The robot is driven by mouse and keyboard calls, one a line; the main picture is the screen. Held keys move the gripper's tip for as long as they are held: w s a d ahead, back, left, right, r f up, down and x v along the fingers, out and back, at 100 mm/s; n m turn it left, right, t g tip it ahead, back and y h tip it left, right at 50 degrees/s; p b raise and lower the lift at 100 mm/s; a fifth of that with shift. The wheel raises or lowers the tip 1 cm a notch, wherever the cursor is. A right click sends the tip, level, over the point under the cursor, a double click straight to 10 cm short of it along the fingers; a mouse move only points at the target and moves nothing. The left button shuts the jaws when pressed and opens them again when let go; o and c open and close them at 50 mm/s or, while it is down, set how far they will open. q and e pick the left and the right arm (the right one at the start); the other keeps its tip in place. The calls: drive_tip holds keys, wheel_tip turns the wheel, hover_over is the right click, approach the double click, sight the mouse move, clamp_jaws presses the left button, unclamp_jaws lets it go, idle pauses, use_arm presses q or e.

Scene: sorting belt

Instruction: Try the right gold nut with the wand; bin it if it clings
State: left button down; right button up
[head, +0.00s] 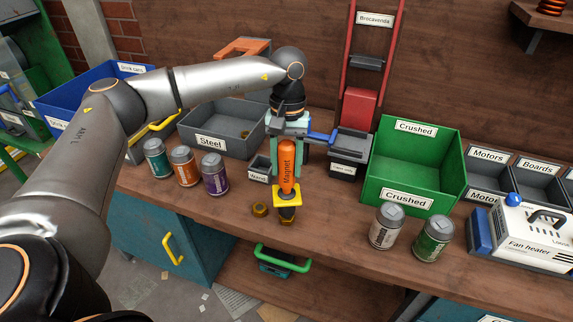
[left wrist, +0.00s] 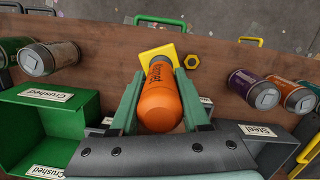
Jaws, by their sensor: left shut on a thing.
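My left gripper (head: 287,172) is shut on the orange handle of the magnet wand (head: 286,183), and both show in the left wrist view (left wrist: 160,100). The wand is upright with its yellow guard (head: 288,196) and dark tip low over the workbench. A gold nut (head: 260,209) lies on the bench just left of the tip; it also shows in the left wrist view (left wrist: 193,61). A small gold-brown edge shows under the tip, perhaps the right nut; I cannot tell if it clings. The guard hides that spot in the left wrist view. My right gripper is out of view.
A grey Steel bin (head: 210,142) stands behind to the left, a green Crushed bin (head: 408,199) to the right. Several cans, such as the purple one (head: 214,178) and the green one (head: 433,241), flank the wand. A fan heater (head: 528,238) sits far right.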

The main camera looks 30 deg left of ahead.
sight(288, 145)
use_arm(q)
drive_tip(key=shift+r+p, duration=1.8)
drive_tip(key=shift+r, duration=0.95)
drive_tip(key=shift+d, duration=0.1)
